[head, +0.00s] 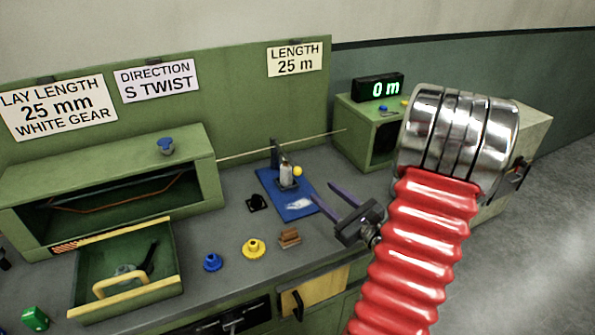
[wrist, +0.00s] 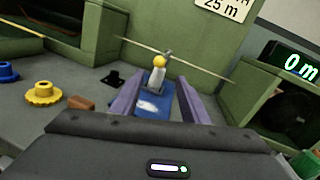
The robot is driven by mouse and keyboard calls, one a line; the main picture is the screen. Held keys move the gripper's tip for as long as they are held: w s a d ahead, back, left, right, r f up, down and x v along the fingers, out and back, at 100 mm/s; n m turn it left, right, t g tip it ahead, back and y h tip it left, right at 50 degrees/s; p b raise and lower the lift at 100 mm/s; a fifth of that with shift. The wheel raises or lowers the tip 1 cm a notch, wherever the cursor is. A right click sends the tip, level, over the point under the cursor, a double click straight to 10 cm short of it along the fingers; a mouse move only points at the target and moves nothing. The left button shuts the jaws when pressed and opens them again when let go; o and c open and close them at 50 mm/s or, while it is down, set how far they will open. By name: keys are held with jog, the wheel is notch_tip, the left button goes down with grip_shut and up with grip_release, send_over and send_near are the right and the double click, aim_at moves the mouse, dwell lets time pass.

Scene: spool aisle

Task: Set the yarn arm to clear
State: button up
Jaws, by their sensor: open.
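What looks like the yarn arm is a small lever with a yellow ball knob (head: 297,171) on a grey block, with a dark upright post behind it. It stands on a blue plate (head: 300,209) on the grey bench. I cannot read any clear mark on it. In the wrist view the yellow knob (wrist: 159,61) lies straight ahead, between the fingertips in the picture. My gripper (head: 322,191) is open and empty, with two purple fingers pointing at the lever from the right front, apart from it. The fingers also show in the wrist view (wrist: 160,80).
A pale yarn line (head: 250,153) runs behind the lever to a green housing (head: 350,130) with a "0 m" display (head: 379,88). A yellow gear (head: 253,249), blue gear (head: 212,262) and brown block (head: 289,238) sit in front. An open drawer (head: 170,285) juts out left.

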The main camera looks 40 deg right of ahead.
aim_at(300, 173)
jog(key=shift+w, duration=0.1)
jog(key=w, duration=0.9)
jog(key=w+d, duration=0.1)
jog(key=w, duration=0.3)
jog(key=shift+w, duration=0.35)
grip_shut()
dwell(0.4)
